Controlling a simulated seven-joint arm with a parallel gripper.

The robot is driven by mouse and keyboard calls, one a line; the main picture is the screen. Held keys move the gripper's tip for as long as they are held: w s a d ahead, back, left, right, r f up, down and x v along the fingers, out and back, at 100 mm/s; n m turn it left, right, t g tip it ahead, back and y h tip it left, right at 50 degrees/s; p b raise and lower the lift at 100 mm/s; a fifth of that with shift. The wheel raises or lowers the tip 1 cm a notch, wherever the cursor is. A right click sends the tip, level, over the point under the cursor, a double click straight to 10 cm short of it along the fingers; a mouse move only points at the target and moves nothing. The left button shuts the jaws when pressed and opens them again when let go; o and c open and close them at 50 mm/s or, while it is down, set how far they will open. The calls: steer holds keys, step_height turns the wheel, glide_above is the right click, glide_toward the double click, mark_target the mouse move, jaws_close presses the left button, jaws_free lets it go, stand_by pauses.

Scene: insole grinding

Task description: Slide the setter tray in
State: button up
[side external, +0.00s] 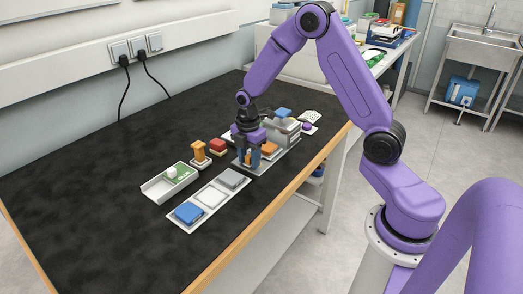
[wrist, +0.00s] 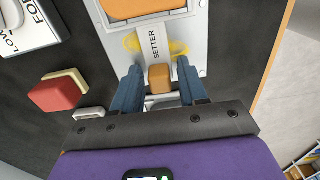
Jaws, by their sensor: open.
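The setter tray (wrist: 155,45) shows in the wrist view as a light strip marked SETTER, with an orange pad (wrist: 140,8) at the top of the picture. A small orange block (wrist: 159,78) stands at the strip's near end. My gripper (wrist: 157,82) is open, with one blue finger on each side of this block; I cannot tell whether they touch it. In the side view my gripper (side external: 250,160) points down in front of the grey machine (side external: 284,130), and orange (side external: 269,148) shows just right of the fingers. The fingers hide part of the tray there.
A long white tray (side external: 178,224) with blue, white and grey squares lies in front. To its left are a white holder (side external: 153,190) with a green piece, an orange stand (side external: 200,152) and a red block (side external: 218,145). The dark table's left side is clear.

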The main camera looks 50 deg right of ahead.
mark_target(266, 145)
steer(key=c, duration=0.6)
steer(key=shift+d, duration=0.15)
steer(key=shift+d+r, duration=0.1)
steer(key=shift+d, duration=4.15)
steer(key=o, duration=0.6)
steer(key=shift+r, duration=3.45)
